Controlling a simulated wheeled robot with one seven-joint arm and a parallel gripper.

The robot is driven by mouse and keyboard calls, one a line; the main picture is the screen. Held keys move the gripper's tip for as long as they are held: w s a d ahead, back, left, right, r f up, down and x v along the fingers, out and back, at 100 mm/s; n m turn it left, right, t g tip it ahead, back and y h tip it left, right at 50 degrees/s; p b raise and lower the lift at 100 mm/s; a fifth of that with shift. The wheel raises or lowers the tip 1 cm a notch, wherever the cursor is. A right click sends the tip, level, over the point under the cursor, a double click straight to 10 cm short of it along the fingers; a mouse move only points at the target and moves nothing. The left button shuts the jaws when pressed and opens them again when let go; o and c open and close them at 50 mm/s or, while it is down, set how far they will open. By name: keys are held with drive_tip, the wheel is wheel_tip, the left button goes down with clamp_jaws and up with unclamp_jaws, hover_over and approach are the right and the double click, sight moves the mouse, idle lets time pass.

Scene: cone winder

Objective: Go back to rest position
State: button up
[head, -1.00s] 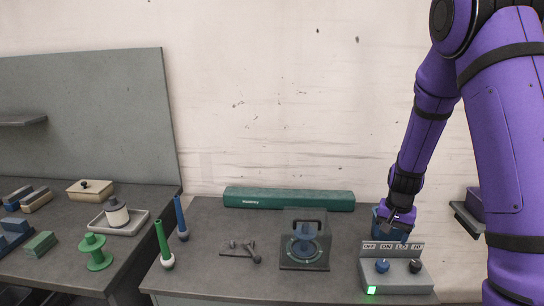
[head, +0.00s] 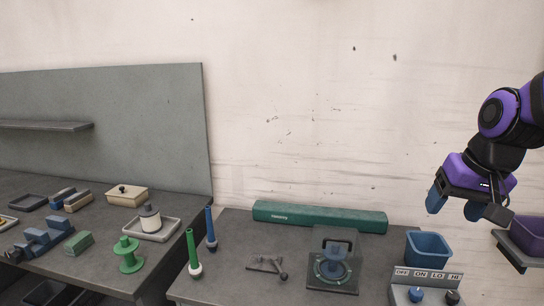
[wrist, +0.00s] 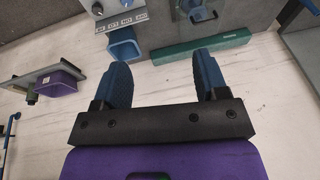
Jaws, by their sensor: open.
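My gripper (head: 456,208) is raised at the right of the head view, above and to the right of the table with the control box. Its two blue fingers are apart with nothing between them. In the wrist view my gripper (wrist: 162,85) also shows open and empty. The grey control box (head: 432,291) with OFF, ON, LO and HI labels sits at the table's front right, partly cut off by the frame. It also shows in the wrist view (wrist: 112,12).
A blue bin (head: 428,249) stands behind the control box. A purple bin (head: 529,234) sits on a shelf at the right edge. A long green box (head: 320,217) lies along the wall. The left table (head: 100,272) holds a green spool (head: 128,256) and several blocks.

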drive_tip(key=s+a+r+n+t, duration=0.1)
drive_tip(key=s+r, duration=0.4)
drive_tip(key=s, duration=0.7)
drive_tip(key=shift+a+r+n+t+h, duration=0.2)
drive_tip(key=shift+a+n+t+h, duration=0.2)
drive_tip(key=shift+a+n, duration=0.25)
drive_tip(key=shift+s+d, duration=0.1)
